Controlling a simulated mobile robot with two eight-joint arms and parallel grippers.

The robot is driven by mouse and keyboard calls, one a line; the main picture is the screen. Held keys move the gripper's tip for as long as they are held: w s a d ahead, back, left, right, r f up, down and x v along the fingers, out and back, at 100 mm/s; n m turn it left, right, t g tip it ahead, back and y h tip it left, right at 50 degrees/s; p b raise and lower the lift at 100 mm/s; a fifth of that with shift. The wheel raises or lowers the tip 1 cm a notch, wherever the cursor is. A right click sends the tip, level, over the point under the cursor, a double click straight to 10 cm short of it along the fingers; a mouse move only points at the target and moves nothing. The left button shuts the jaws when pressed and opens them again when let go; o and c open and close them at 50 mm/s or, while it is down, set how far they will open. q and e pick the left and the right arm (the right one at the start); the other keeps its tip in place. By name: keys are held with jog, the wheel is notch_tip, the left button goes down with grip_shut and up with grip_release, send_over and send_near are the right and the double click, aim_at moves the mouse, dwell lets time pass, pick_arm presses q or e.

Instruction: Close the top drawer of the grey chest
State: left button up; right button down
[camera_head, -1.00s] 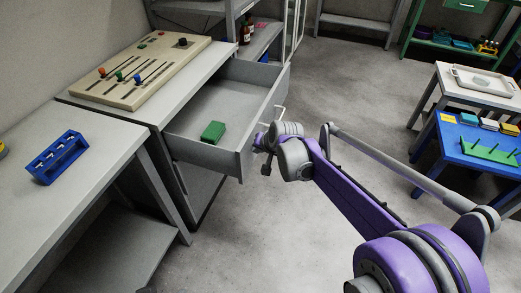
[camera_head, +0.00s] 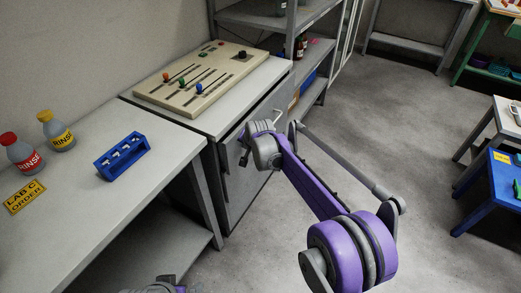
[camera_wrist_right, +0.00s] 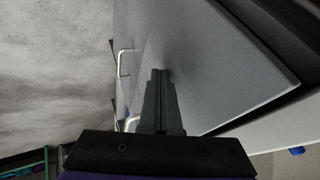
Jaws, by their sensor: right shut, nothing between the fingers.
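The grey chest (camera_head: 272,76) stands left of centre in the head view. Its top drawer front (camera_head: 274,98) looks flush or nearly flush with the body, and no drawer interior shows. My right gripper (camera_head: 243,153) is at the front, partly hidden by its own wrist. In the right wrist view its fingers (camera_wrist_right: 160,74) are shut and empty against or just before a grey panel (camera_wrist_right: 215,65); contact is unclear. A handle (camera_wrist_right: 124,63) shows left of the fingers. A part of my left gripper (camera_head: 165,284) shows at the bottom edge, its jaws unclear.
A beige slider panel (camera_head: 205,80) lies on the chest. The grey bench (camera_head: 90,195) at left bears a blue rack (camera_head: 122,156) and two rinse bottles (camera_head: 57,131). Shelving (camera_head: 310,20) stands behind the chest. The floor at right is clear up to a blue table (camera_head: 485,185).

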aim_at(239, 143)
jog(key=shift+w+a, duration=0.45)
jog(key=shift+a, duration=0.2)
jog(key=shift+w+a, duration=0.4)
jog(key=shift+a, duration=0.2)
jog(key=shift+w+a+r, duration=0.1)
jog(key=shift+a, duration=0.05)
